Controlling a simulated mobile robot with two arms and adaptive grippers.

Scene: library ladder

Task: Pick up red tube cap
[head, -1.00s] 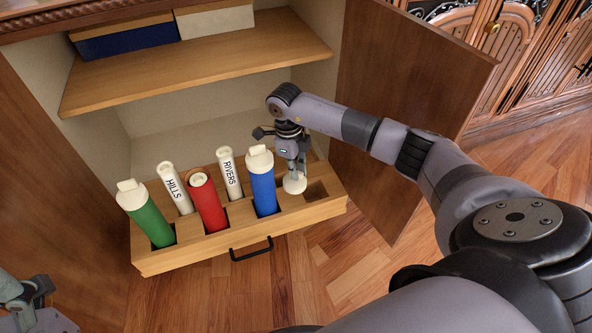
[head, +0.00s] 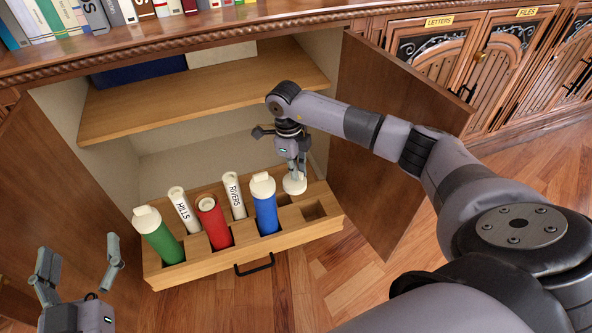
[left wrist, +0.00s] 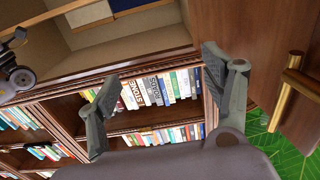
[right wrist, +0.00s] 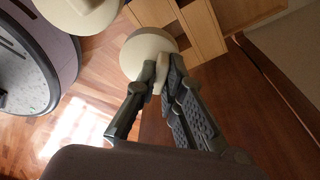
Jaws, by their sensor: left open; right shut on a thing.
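The red tube (head: 214,224) stands tilted in the drawer between the white HILLS and RIVERS tubes, its round top showing an opening and no tabbed cap. My right gripper (head: 296,172) points down over the drawer's right part. It is shut on the upright tab of a round cream cap (head: 295,185), which also shows in the right wrist view (right wrist: 147,50). I cannot tell whether the cap touches the drawer. My left gripper (head: 79,258) is open and empty, to the left of the drawer and away from the tubes.
The drawer (head: 205,268) also holds a green tube (head: 160,238) and a blue tube (head: 266,208), both with cream caps. An empty square slot (head: 314,209) lies at its right end. Open cabinet doors (head: 395,140) flank it, and a shelf (head: 200,95) is above.

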